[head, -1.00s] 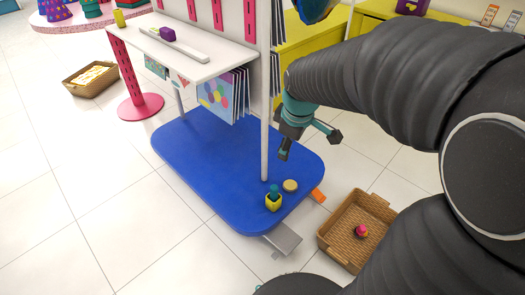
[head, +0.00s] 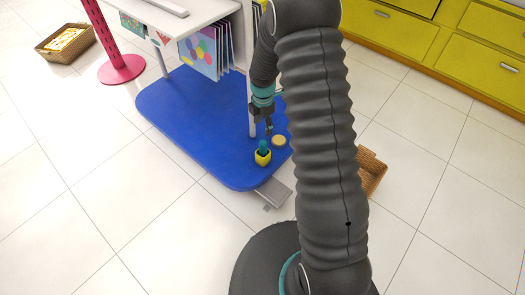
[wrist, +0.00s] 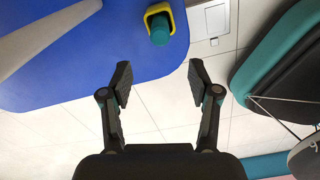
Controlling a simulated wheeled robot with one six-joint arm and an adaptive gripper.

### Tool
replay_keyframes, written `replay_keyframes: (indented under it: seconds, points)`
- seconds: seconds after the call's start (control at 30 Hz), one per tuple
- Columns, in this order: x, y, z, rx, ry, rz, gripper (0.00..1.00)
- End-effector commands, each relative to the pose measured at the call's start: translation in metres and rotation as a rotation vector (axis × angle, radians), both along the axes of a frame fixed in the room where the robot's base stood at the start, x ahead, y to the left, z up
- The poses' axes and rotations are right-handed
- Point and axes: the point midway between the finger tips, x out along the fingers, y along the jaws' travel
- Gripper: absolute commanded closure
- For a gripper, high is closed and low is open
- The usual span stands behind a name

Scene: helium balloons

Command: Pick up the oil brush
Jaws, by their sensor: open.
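A small yellow cup (head: 263,157) stands near the front corner of the blue base (head: 190,125), with a teal rounded piece (head: 263,146) sticking up out of it. This teal piece looks like the oil brush, but I see no bristles.
A round tan disc (head: 279,140) lies beside the cup. A white post (head: 252,118) rises close to my gripper. A grey metal plate (head: 275,192) juts out at the base's front edge. A wicker basket (head: 371,172) is partly hidden behind my arm. White floor is free at left.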

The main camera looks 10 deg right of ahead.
Motion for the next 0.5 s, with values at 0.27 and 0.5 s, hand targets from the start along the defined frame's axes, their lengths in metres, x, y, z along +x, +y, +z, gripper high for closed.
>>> replay_keyframes:
  seconds: [0.27,0.5]
  points:
    - [-0.001,0.000,-0.050,0.000,0.004,0.000,0.39]
    - [-0.001,0.000,-0.077,0.000,0.001,-0.001,0.39]
